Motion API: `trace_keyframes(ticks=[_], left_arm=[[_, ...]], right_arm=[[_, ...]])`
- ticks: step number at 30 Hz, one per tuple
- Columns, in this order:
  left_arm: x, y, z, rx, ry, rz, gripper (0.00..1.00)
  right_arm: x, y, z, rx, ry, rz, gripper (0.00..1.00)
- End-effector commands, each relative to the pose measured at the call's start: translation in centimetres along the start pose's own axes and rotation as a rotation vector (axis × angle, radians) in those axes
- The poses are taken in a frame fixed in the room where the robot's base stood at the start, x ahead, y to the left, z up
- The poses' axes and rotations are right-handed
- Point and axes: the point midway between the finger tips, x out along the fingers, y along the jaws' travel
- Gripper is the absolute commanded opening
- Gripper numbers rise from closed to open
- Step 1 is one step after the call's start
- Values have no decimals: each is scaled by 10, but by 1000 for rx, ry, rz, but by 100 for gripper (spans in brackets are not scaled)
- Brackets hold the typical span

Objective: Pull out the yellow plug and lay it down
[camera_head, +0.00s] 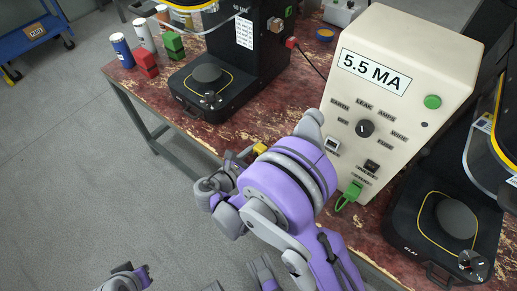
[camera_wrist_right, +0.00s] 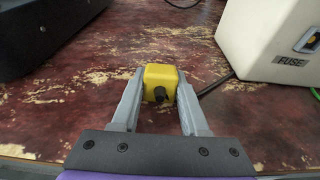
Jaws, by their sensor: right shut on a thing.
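The yellow plug (camera_head: 260,149) is over the wooden table, left of the cream 5.5 MA tester (camera_head: 388,65) and apart from it. My right gripper (camera_head: 245,155) has it in its jaws, partly hidden by my arm in the head view. In the right wrist view the plug (camera_wrist_right: 160,78) is a yellow block between the two grey fingers (camera_wrist_right: 158,95), with a dark round nub facing the camera. Whether it touches the tabletop I cannot tell. My left gripper's fingers do not show.
A green plug (camera_head: 348,196) is at the tester's lower front. Black machines stand left (camera_head: 205,85) and right (camera_head: 440,225). A black cable (camera_wrist_right: 216,85) runs towards the tester. Bare tabletop (camera_wrist_right: 85,75) surrounds the plug.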

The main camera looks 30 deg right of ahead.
Motion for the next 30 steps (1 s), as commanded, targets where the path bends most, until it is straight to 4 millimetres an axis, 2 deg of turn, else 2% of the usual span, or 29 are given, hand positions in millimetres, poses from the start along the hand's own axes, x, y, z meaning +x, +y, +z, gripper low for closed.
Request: trace_keyframes(ticks=[5,6,11,22,26,30], left_arm=[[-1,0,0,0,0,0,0],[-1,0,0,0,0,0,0],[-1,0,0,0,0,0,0],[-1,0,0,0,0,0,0],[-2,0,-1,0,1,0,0],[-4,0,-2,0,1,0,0]], right_arm=[[0,0,1,0,0,0,0],[0,0,1,1,0,0,49],[0,0,1,1,0,0,78],[-5,0,0,0,0,1,79],[-23,1,1,0,1,4,79],[-52,1,1,0,1,5,79]])
